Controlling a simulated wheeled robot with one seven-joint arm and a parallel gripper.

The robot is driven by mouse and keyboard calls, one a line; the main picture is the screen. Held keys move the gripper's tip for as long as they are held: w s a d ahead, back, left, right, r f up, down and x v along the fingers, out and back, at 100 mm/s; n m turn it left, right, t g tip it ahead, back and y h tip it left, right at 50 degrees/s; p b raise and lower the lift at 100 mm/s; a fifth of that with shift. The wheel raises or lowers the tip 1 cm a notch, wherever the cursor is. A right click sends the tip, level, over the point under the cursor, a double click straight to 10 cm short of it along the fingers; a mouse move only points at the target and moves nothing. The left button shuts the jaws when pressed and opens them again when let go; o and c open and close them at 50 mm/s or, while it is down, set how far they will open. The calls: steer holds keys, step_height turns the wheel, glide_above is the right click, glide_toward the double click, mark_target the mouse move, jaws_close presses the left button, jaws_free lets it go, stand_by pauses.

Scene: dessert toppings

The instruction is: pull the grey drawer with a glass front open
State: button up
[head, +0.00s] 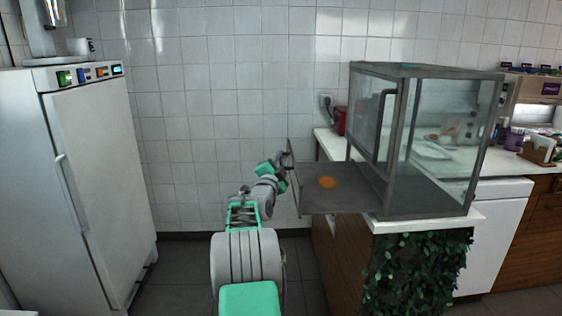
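The grey drawer (345,199) sticks out to the left from the bottom of a glass case (445,72) on the counter.
A white counter (458,219) carries the case, with green leaves (420,272) on its near end. A red object (340,121) stands behind the drawer. A tall white fridge (100,185) stands at left. Floor (178,262) shows between fridge and counter.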

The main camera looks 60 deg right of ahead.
steer(key=shift+o, duration=0.6)
steer(key=v, duration=0.7)
steer(key=shift+a+b, duration=0.35)
steer(key=shift+a, duration=0.05)
steer(key=shift+s, duration=0.1)
